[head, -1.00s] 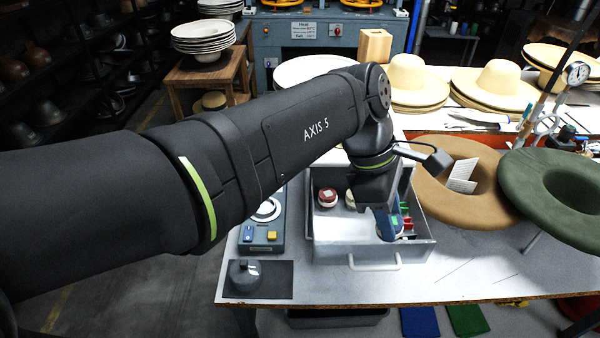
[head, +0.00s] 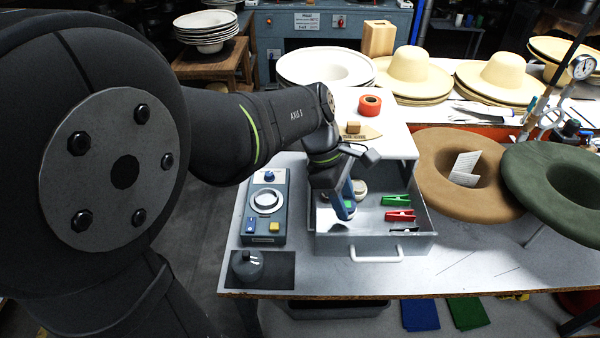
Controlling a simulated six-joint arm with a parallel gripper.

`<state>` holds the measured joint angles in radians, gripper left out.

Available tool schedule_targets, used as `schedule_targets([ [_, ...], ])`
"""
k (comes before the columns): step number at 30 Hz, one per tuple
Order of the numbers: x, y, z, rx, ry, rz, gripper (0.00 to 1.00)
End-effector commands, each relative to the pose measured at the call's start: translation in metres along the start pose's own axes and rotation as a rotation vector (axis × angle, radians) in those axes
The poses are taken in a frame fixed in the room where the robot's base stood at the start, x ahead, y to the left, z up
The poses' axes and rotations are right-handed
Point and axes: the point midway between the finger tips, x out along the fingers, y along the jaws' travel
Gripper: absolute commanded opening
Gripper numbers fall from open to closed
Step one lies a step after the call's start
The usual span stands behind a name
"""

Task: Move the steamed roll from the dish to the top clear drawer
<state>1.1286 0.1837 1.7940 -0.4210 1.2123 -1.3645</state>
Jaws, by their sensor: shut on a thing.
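I see no steamed roll, dish or clear drawer that I can be sure of. An open grey metal drawer (head: 425,236) with a white handle sits on the bench. My gripper (head: 345,213) points down into its left part, with blue fingers low beside a pale round thing (head: 360,188). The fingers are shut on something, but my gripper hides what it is. A green clothes peg (head: 397,200) and a red one (head: 400,215) lie in the drawer to the right of my gripper.
Orange tape (head: 370,105) and a wooden-handled brush (head: 358,132) lie on the white top behind the drawer. A control box (head: 265,205) stands left. Brown (head: 455,195) and green (head: 560,185) felt hats are close on the right.

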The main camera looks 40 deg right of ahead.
Motion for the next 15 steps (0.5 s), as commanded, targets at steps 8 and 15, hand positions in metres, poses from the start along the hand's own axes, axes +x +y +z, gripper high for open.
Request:
schedule_targets([
  [8, 0.024, 0.0, -0.01, -0.002, 0.001, -0.001, 0.14],
  [15, 0.026, -0.001, -0.011, -0.002, 0.001, -0.002, 0.14],
])
